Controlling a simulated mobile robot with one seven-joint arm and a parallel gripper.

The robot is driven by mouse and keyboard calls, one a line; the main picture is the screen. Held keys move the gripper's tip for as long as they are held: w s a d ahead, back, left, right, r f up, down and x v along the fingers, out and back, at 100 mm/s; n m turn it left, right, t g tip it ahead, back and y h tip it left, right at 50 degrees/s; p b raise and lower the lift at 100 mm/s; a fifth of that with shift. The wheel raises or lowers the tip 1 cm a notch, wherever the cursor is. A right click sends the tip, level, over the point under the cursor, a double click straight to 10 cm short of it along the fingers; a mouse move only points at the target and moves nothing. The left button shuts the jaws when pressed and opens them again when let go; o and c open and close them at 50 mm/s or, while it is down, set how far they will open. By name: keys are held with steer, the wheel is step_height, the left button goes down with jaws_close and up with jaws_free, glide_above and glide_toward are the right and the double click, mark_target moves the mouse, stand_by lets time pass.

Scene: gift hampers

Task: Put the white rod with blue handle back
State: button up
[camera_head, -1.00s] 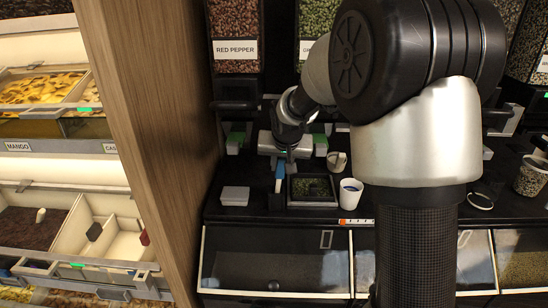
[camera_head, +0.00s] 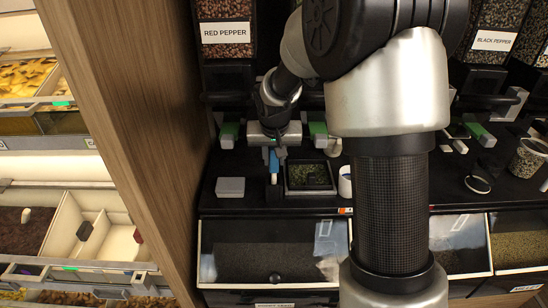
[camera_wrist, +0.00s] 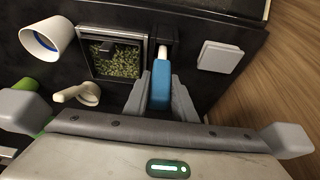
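The white rod with blue handle (camera_head: 274,162) is upright in the head view, below my gripper (camera_head: 274,150). In the wrist view my gripper (camera_wrist: 161,96) has its two grey fingers on either side of the blue handle (camera_wrist: 160,83), pressed close against it. The white end points down at a small black holder (camera_wrist: 165,36) on the counter. Whether the tip sits inside the holder or just over it I cannot tell.
A black tray of green flakes (camera_head: 309,178) stands right of the rod, a pale square box (camera_head: 230,187) left. A white cup (camera_wrist: 47,38) and a small white scoop (camera_wrist: 78,95) are nearby. A wooden panel (camera_head: 130,130) bounds the left. Lidded bins (camera_head: 270,250) line the front.

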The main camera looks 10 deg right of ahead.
steer(key=o, duration=0.3)
steer(key=w+p+v, duration=0.1)
steer(key=p+v, duration=0.1)
steer(key=v, duration=1.4)
steer(key=s+d+r+n+t, duration=0.1)
steer(key=s+r+n, duration=0.1)
steer(key=s, duration=2.3)
steer(key=shift+r+y, duration=0.25)
steer(key=shift+y, duration=0.15)
steer(key=shift+d, duration=0.1)
